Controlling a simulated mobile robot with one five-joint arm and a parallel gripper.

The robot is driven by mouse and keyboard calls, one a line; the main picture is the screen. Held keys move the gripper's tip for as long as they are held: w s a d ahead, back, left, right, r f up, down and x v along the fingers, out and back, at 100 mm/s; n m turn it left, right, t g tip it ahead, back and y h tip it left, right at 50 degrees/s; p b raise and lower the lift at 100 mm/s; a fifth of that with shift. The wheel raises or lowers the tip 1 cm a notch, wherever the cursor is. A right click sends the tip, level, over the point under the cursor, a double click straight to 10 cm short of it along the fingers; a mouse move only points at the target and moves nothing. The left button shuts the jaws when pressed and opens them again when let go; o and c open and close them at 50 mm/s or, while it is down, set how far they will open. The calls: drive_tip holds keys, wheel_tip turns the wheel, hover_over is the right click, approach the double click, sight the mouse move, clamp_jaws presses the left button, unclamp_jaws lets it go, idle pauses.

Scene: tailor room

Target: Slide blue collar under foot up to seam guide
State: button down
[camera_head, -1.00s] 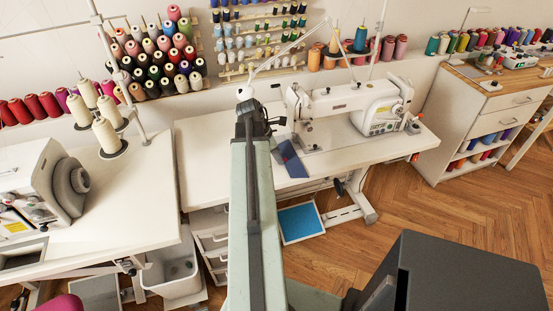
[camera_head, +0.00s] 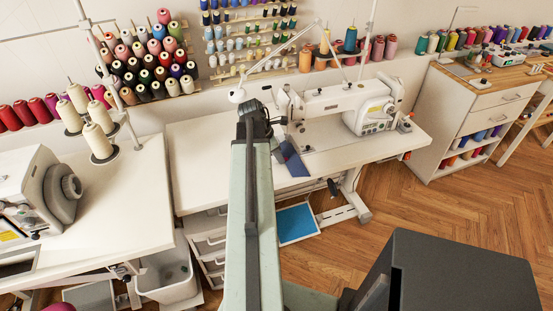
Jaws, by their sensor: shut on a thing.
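The white sewing machine (camera_head: 345,106) stands on a white table (camera_head: 200,150), with its needle end at the left. My gripper (camera_head: 272,130) is at the far end of my pale green arm, at the collar's upper left, and is shut on the collar. My arm hides part of the collar's left side. The foot and the seam guide are too small to make out.
A thin white lamp arm (camera_head: 285,58) rises behind my gripper. Another machine (camera_head: 40,190) and cream thread cones (camera_head: 98,142) stand on the left table. A white bin (camera_head: 168,278) and a blue panel (camera_head: 297,223) are below. The table left of my arm is clear.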

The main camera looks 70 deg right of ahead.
drive_tip(key=c, duration=1.3)
unclamp_jaws()
drive_tip(key=shift+c, duration=0.2)
drive_tip(key=p+v, duration=0.7)
drive_tip(key=shift+r, duration=0.4)
drive_tip(key=shift+w+a, duration=0.1)
drive_tip(key=shift+w, duration=0.05)
